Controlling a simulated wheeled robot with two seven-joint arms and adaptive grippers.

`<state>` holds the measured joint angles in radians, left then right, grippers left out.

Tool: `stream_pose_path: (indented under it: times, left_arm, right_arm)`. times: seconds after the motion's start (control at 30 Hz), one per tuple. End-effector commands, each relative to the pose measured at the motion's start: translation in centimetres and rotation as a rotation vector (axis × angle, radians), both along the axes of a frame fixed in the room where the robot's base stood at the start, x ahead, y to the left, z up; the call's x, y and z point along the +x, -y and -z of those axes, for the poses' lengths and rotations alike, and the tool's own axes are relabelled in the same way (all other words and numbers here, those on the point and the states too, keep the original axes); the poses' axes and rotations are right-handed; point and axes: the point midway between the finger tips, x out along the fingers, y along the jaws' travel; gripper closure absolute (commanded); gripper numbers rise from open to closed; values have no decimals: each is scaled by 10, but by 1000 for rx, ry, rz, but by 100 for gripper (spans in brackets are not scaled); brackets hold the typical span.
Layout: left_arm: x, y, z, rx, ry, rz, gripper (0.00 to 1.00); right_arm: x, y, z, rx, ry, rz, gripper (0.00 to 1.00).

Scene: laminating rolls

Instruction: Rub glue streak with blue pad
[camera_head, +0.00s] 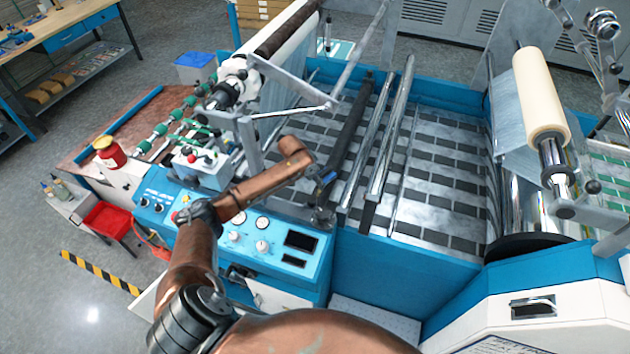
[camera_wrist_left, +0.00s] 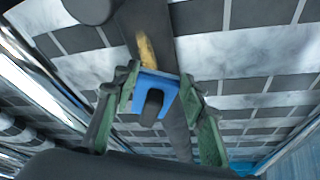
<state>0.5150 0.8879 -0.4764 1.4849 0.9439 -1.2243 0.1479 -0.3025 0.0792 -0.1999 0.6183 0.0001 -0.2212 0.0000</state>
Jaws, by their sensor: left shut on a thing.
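The blue pad (camera_wrist_left: 146,76) is held between the green fingers of my left gripper (camera_wrist_left: 160,92) in the left wrist view. A yellow-brown glue streak (camera_wrist_left: 146,48) runs along a dark roller (camera_wrist_left: 180,138), just beyond the pad's far edge. The pad lies over the roller and seems to meet the streak's near end; firm contact cannot be told. In the head view, the pad shows as a small blue spot (camera_head: 329,178) near the front end of the dark roller (camera_head: 350,128). The streak is not discernible there. My right gripper is not in view.
Shiny metal rollers (camera_head: 391,130) run beside the dark roller, above a patterned dark-and-silver bed (camera_head: 440,180). A blue control panel (camera_head: 255,240) stands in front, below my left forearm. A cream film roll (camera_head: 538,95) is at the right.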

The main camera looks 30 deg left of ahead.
Motion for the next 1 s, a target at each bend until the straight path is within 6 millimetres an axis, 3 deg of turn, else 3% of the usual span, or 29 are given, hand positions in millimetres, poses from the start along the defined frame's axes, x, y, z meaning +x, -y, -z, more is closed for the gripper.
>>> stream_pose_path:
  times: [0.17, 1.0]
  left_arm:
    - [0, 0, 4, 0, 0, 0, 85]
    - [0, 0, 20, -1, -1, 0, 85]
  right_arm:
    - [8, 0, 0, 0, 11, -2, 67]
    - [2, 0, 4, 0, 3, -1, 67]
